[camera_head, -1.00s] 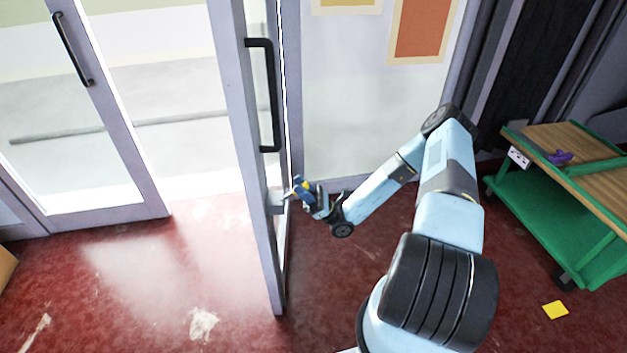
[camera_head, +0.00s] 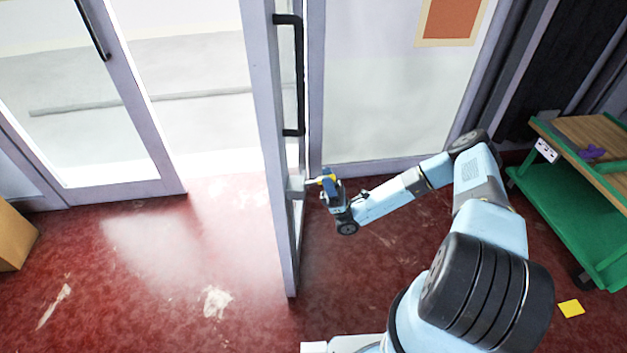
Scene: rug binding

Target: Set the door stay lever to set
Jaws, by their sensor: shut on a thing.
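The glass door leaf (camera_head: 270,150) with a grey frame stands open, seen nearly edge-on, with a long black pull handle (camera_head: 299,75). Low on its edge is a pale plate with the small door stay lever (camera_head: 312,182), which sticks out to the right, roughly level. My gripper (camera_head: 325,182) is at the lever's outer end and shut on it. A yellow patch shows at the jaws; I cannot tell whether it belongs to the lever or the gripper. The fingers hide the lever's end, and any set marking is too small to read.
A green cart (camera_head: 570,200) with wooden tops and a purple item (camera_head: 592,152) stands at the right. A yellow square (camera_head: 571,308) lies on the red floor (camera_head: 150,300). A cardboard box (camera_head: 14,238) is at the left edge.

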